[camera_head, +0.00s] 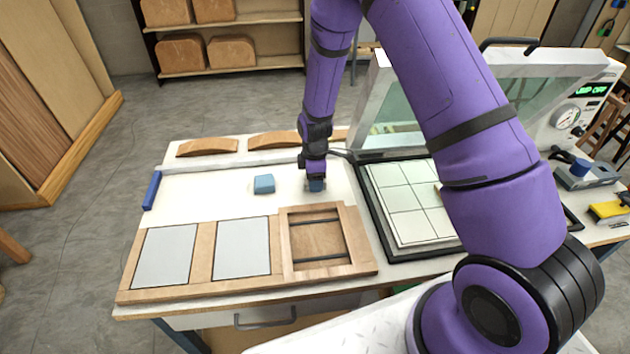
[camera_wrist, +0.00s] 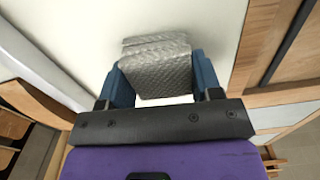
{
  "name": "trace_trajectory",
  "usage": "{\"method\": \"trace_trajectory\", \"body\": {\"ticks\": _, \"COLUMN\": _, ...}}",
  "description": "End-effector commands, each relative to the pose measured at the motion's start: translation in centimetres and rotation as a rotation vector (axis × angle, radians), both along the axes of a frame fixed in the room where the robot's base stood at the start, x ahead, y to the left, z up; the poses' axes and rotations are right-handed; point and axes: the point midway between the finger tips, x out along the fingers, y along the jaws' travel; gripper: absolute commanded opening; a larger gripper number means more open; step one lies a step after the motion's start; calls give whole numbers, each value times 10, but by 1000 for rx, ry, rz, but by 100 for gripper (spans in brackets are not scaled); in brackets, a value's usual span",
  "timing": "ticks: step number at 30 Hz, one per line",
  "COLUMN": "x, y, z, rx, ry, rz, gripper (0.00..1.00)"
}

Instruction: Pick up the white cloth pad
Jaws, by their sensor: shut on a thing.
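The white cloth pad (camera_wrist: 152,70) shows in the wrist view as a pale, quilted, folded piece between the two blue fingers of my gripper (camera_wrist: 162,78). My gripper is shut on it. The pad's far end sticks out past the fingertips, over the white table surface. In the head view my gripper (camera_head: 316,185) points down close to the white worktop, and the pad is mostly hidden there. I cannot tell whether the pad touches the surface.
A wooden frame with panels (camera_head: 205,254) is in front, with an open compartment (camera_head: 318,238). A press with a gridded bed (camera_head: 405,205) stands right. Curved wooden pieces (camera_head: 207,147) lie behind. A blue roller (camera_head: 152,190) lies left.

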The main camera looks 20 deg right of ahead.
Motion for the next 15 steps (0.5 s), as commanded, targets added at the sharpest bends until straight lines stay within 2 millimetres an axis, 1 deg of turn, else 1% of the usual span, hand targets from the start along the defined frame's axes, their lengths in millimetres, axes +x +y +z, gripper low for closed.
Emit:
{"method": "trace_trajectory", "body": {"ticks": 8, "x": 0, "y": 0, "z": 3, "rx": 0, "ry": 0, "rz": 0, "gripper": 36}}
{"method": "trace_trajectory", "body": {"ticks": 11, "x": 0, "y": 0, "z": 9, "rx": 1, "ry": 0, "rz": -1, "gripper": 36}}
{"method": "trace_trajectory", "body": {"ticks": 15, "x": 1, "y": 0, "z": 24, "rx": 0, "ry": -2, "rz": 0, "gripper": 36}}
